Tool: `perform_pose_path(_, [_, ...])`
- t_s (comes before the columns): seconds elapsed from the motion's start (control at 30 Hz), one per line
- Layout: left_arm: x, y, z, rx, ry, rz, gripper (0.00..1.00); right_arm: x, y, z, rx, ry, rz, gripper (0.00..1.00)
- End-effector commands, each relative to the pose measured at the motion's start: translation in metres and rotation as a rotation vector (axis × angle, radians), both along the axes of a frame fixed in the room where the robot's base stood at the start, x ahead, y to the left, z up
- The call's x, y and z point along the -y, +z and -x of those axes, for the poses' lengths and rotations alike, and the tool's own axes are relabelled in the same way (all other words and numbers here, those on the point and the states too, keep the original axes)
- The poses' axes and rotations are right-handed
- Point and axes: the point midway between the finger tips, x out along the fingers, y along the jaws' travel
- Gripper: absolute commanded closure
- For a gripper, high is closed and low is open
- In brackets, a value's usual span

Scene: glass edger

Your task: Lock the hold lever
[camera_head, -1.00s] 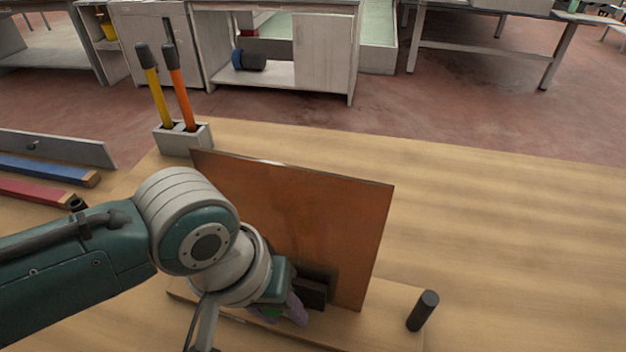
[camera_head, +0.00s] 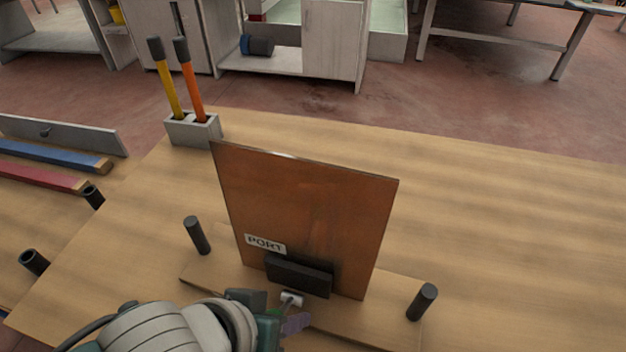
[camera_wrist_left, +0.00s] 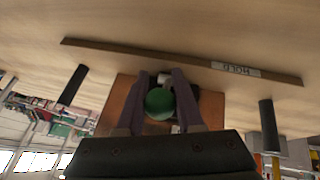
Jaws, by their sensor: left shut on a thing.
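The hold lever shows a pale pivot block (camera_head: 291,299) in front of a dark clamp pad (camera_head: 300,275), and a green ball knob (camera_wrist_left: 160,104) in the left wrist view. My left gripper (camera_head: 285,325) is low in the head view, at the lever. In the left wrist view its two purple fingers (camera_wrist_left: 162,105) are on either side of the knob, shut on it. In the head view my wrist hides the knob. A brown panel (camera_head: 310,215) with a PORT label stands nearly upright behind the pad. My right gripper is not in view.
The panel's wooden base (camera_head: 365,329) lies on the table, with dark pegs at its left (camera_head: 197,235) and right (camera_head: 422,302). A grey holder (camera_head: 193,130) with two handled tools stands behind left. The table to the right (camera_head: 510,230) is clear.

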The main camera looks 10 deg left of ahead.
Motion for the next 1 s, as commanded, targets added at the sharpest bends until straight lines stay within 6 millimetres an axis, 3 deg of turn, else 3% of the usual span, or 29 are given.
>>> perform_pose_path(0.3, [-0.003,-0.005,0.005,-0.017,0.002,-0.009,1.0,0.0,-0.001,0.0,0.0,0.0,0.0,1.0])
perform_pose_path(0.33, [-0.003,-0.005,0.005,-0.017,0.002,-0.009,0.61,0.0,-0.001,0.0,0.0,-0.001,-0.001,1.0])
perform_pose_path(0.57, [-0.002,-0.004,0.003,-0.01,0.001,-0.006,0.35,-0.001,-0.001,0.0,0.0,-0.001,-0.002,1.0])
perform_pose_path(0.87, [-0.002,0.0,0.003,-0.007,0.001,-0.003,0.34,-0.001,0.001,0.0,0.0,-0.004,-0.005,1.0])
perform_pose_path(1.0, [-0.005,0.013,0.01,-0.007,0.001,-0.003,0.34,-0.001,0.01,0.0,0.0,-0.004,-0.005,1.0])
